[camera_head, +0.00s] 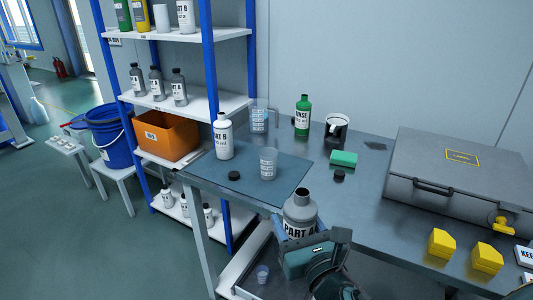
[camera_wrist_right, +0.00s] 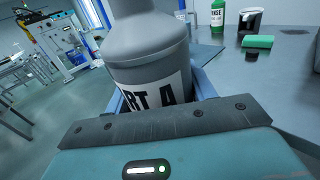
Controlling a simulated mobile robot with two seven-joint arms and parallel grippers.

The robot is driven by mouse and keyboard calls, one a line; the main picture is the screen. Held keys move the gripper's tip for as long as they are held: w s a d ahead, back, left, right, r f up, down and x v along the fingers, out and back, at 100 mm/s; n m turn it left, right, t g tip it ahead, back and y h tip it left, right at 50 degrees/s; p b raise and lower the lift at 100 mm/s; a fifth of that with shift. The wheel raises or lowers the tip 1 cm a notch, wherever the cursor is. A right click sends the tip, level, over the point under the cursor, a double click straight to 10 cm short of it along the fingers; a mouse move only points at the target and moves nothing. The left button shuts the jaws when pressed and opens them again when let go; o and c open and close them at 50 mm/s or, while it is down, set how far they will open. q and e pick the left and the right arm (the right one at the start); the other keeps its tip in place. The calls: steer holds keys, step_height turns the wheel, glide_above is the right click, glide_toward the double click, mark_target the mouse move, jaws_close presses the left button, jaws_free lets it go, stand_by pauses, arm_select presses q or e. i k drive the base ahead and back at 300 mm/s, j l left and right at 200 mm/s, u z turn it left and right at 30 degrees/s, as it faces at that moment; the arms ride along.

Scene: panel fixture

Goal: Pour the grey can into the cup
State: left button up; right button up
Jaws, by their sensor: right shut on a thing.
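The grey can (camera_head: 300,207) is a grey bottle marked PART A, with a narrow neck at the top. My right gripper (camera_head: 297,234) is shut on its body and holds it roughly upright at the front edge of the table. In the right wrist view the can (camera_wrist_right: 150,50) stands between the fingers, its top cut off by the frame. The cup (camera_head: 268,163) is a clear measuring cup standing upright on the dark mat, beyond and slightly left of the can, apart from it. My left gripper is not in view.
On the mat (camera_head: 295,180) stand a white PART B bottle (camera_head: 223,140) and a black cap (camera_head: 234,176). Behind are a clear jug (camera_head: 259,118), a green RINSE bottle (camera_head: 302,116) and a black-and-white mug (camera_head: 336,130). A green sponge (camera_head: 343,158) and grey case (camera_head: 450,180) lie right.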

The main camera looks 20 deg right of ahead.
mark_target(268, 155)
steer(key=j+z, duration=0.5)
steer(key=j, duration=0.9)
steer(key=i, duration=1.05)
